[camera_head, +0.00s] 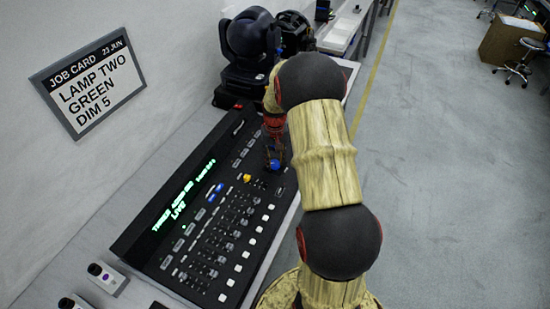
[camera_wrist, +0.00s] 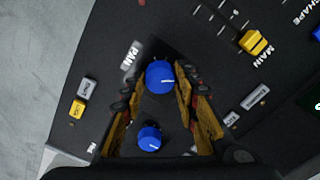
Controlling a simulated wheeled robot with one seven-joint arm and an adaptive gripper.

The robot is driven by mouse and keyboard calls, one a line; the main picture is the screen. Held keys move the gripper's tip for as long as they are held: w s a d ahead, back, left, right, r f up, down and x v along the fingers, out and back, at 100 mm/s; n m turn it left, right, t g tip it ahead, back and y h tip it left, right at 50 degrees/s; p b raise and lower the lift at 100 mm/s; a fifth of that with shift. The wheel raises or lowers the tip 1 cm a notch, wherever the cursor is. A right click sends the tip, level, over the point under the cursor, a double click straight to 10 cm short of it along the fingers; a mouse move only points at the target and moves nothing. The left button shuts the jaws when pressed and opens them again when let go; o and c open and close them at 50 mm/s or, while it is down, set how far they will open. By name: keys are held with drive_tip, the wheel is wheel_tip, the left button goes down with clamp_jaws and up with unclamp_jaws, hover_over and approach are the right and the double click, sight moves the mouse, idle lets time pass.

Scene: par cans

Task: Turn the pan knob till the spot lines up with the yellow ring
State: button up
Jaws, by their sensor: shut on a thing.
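The pan knob (camera_wrist: 159,75) is blue with a white pointer line, beside the PAN label on the dark console (camera_wrist: 75,50). In the wrist view its line points right and slightly up. My gripper (camera_wrist: 158,80) is shut on this knob, with a finger on each side of it. In the head view my gripper (camera_head: 272,150) is over the console's far right part, where a blue knob (camera_head: 275,165) shows below it. A second blue knob (camera_wrist: 149,138) lies below the pan knob in the wrist view. The light spot and the yellow ring are in neither view.
A yellow MAIN fader cap (camera_wrist: 254,42) is close to the right. Small grey and yellow buttons (camera_wrist: 82,98) sit at the left. Dark moving-head lamps (camera_head: 252,38) stand behind the console. A job card (camera_head: 88,82) hangs on the wall. The floor at right is open.

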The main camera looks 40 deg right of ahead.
sight(275, 163)
drive_tip(key=shift+n, duration=0.5)
drive_tip(key=shift+p, duration=0.3)
drive_tip(key=o, duration=1.2)
drive_tip(key=shift+c, duration=0.2)
wheel_tip(275, 163, up, 12)
